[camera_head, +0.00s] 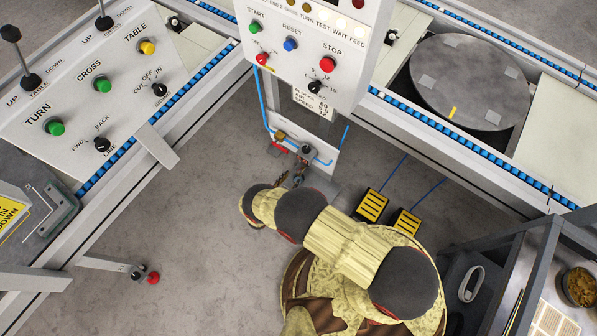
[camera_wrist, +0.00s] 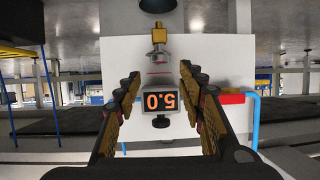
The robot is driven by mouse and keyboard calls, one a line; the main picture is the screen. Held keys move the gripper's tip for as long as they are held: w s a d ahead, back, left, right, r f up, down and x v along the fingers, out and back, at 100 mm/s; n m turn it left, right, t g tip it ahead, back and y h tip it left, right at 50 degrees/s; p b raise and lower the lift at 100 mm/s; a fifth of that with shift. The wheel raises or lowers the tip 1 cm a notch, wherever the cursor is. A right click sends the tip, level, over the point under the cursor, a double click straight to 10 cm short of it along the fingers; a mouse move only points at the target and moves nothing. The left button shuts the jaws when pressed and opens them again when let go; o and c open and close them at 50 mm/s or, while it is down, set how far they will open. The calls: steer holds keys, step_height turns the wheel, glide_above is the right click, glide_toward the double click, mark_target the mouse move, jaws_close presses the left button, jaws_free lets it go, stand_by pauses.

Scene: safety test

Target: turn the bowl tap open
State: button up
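A small brass fitting (camera_wrist: 158,36), which looks like the bowl tap, shows at the top middle of the wrist view, against a white panel (camera_wrist: 215,60). It joins a pale bowl-like part (camera_wrist: 158,57) beside a box with an upside-down orange "5.0" display (camera_wrist: 159,101). My gripper (camera_wrist: 159,78) is open, with a finger on each side of these parts and nothing visibly held. I cannot tell the fingers' depth from the tap.
A red handle (camera_wrist: 232,98) and blue hose (camera_wrist: 255,122) lie right of the fingers. In the head view, the white control box (camera_head: 300,55) overhangs the post. Yellow pedals (camera_head: 372,206) stand on the floor to the right.

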mark_target(299, 170)
steer(key=b+x, duration=0.2)
steer(key=x, duration=0.5)
steer(key=shift+w+d+f, duration=0.1)
steer(key=shift+w+f, duration=0.05)
steer(key=shift+c, duration=0.2)
jaws_close()
